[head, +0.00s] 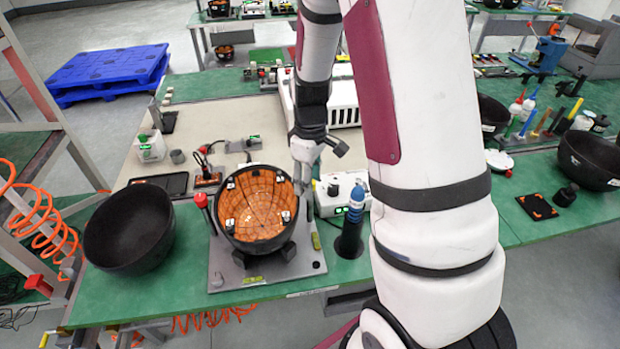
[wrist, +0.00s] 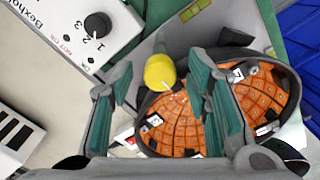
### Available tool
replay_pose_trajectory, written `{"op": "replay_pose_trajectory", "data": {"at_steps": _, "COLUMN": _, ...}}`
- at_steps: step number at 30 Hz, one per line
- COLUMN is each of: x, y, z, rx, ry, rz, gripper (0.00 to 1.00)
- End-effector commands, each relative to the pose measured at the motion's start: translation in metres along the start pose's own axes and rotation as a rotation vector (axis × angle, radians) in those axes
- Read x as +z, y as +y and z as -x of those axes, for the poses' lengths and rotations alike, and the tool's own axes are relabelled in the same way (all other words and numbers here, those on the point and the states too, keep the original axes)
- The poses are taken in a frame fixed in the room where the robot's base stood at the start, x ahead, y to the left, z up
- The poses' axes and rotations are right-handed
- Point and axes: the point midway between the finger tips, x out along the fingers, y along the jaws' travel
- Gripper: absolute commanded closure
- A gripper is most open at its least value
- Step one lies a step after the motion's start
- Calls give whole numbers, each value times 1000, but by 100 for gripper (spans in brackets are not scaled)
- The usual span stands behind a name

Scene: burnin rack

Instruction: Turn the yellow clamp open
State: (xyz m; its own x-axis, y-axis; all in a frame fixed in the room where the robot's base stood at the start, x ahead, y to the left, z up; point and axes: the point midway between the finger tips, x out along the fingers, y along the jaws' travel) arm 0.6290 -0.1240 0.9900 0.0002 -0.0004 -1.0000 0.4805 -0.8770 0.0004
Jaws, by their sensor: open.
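The yellow clamp (wrist: 160,72) shows its round yellow knob in the wrist view, beside the dark bowl with the orange gridded lining (wrist: 180,122). My gripper (wrist: 157,80) is open, with one green-padded finger on each side of the knob in the picture; I cannot tell whether either touches it. In the head view my gripper (head: 303,178) points down at the right rim of the lined bowl (head: 258,205), which sits in a fixture on a grey plate (head: 222,268). The yellow knob cannot be made out there, apparently hidden by my gripper.
A red-topped clamp (head: 202,202) stands left of the lined bowl. A white control box with a dial (wrist: 88,30) and a blue-topped dark bottle (head: 352,222) are close on the right in the head view. An empty black bowl (head: 130,230) stands at the left.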

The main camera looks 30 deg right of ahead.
Motion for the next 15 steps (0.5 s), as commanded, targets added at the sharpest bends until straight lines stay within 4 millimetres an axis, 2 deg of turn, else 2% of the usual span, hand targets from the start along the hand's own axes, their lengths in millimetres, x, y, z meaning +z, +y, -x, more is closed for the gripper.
{"op": "replay_pose_trajectory", "data": {"at_steps": 2, "x": 0, "y": 0, "z": 0, "rx": 0, "ry": 0, "rz": 0, "gripper": 56}}
{"op": "replay_pose_trajectory", "data": {"at_steps": 6, "x": 0, "y": 0, "z": 0, "rx": 0, "ry": 0, "rz": 0, "gripper": 87}}
{"op": "replay_pose_trajectory", "data": {"at_steps": 8, "x": 0, "y": 0, "z": 0, "rx": 0, "ry": 0, "rz": 0, "gripper": 100}}
{"op": "replay_pose_trajectory", "data": {"at_steps": 15, "x": 0, "y": 0, "z": 0, "rx": 0, "ry": 0, "rz": -7, "gripper": 100}}
